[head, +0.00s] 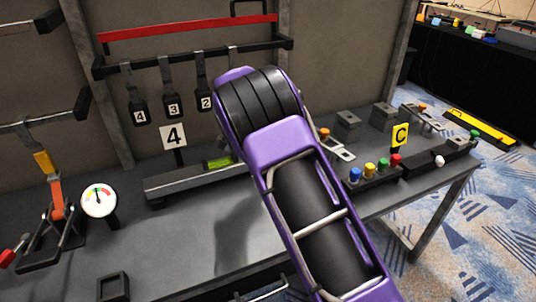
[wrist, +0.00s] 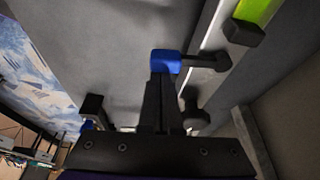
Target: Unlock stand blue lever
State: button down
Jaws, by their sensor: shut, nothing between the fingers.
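The blue lever (wrist: 166,61) shows in the wrist view as a blue block on the end of a short dark arm, fixed to the side of a grey bar. My gripper (wrist: 160,84) is shut and empty. Its tips are right at the blue block's near edge; I cannot tell whether they touch. In the head view my purple arm hides the gripper and the lever. The grey stand bar (head: 180,182) with a green part (head: 217,162) lies on the table at the sign 4 (head: 174,136). The green part also shows in the wrist view (wrist: 256,12).
Numbered tags hang from a black rack (head: 180,58) behind the bar. A round gauge (head: 99,199) and an orange-handled lever (head: 55,195) stand at left. A panel of coloured knobs (head: 378,172) sits by sign C (head: 400,135) at right. The tabletop (head: 200,235) before the bar is clear.

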jog(key=m, duration=0.1)
jog(key=s+a+m+p, duration=0.1)
jog(key=shift+a+m+g, duration=0.3)
jog(key=shift+m+g, duration=0.1)
jog(key=shift+s, duration=0.1)
jog(key=shift+s+b, duration=0.4)
jog(key=shift+s, duration=0.35)
jog(key=p+v, duration=0.2)
jog(key=v, duration=1.5)
jog(key=shift+a+p, duration=0.35)
jog(key=shift+a, duration=0.1)
jog(key=shift+r, duration=0.1)
